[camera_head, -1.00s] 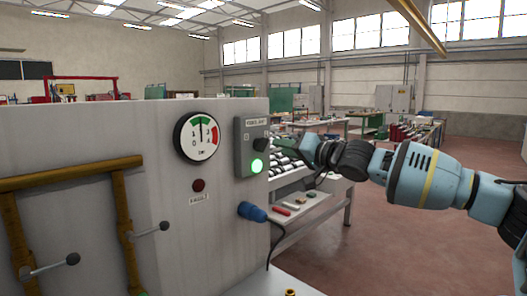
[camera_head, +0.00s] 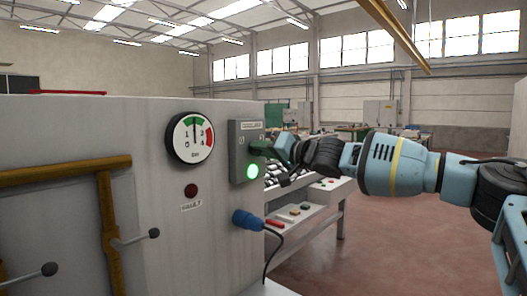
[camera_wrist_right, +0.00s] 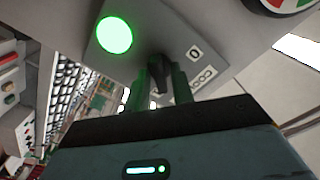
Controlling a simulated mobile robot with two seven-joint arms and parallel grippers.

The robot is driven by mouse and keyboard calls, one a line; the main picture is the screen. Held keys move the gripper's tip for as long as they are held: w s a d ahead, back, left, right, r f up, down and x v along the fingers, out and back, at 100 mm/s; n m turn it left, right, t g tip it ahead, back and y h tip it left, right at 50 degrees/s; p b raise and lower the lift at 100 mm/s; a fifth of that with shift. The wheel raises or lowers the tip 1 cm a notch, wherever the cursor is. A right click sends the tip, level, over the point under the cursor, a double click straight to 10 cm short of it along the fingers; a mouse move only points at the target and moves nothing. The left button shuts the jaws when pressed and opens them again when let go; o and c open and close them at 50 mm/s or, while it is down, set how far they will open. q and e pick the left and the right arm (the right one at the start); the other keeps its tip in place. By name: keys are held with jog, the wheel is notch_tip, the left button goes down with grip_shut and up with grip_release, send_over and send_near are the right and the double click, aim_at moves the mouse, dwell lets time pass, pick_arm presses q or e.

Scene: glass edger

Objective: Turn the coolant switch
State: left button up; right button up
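The coolant switch box (camera_head: 246,146) is a grey box on the machine's front panel, with a label on top and a lit green lamp (camera_head: 252,170) below. In the right wrist view the switch's black knob (camera_wrist_right: 158,70) shows beside the lamp and near a "0" mark. My right gripper (camera_head: 262,150) is at the box in the head view and hides the knob there. In the right wrist view its fingers (camera_wrist_right: 161,82) lie on either side of the knob; I cannot tell whether they press on it. My left gripper is not in view.
A pressure gauge (camera_head: 191,138), a dark red fault lamp (camera_head: 191,191) and a blue plug (camera_head: 247,219) with a cable are on the panel. Brown pipes (camera_head: 65,171) with lever handles are at the left. A workbench (camera_head: 315,214) stands behind, with open floor at the right.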

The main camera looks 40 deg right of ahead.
grip_shut()
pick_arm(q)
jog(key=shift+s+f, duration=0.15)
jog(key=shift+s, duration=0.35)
pick_arm(e)
jog(key=shift+n, duration=0.3)
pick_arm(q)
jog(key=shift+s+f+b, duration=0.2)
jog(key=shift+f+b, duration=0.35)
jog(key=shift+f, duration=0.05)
pick_arm(e)
jog(key=n, duration=1.5)
jog(key=shift+f, duration=0.15)
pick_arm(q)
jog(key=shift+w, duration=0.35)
pick_arm(e)
jog(key=shift+n, duration=0.3)
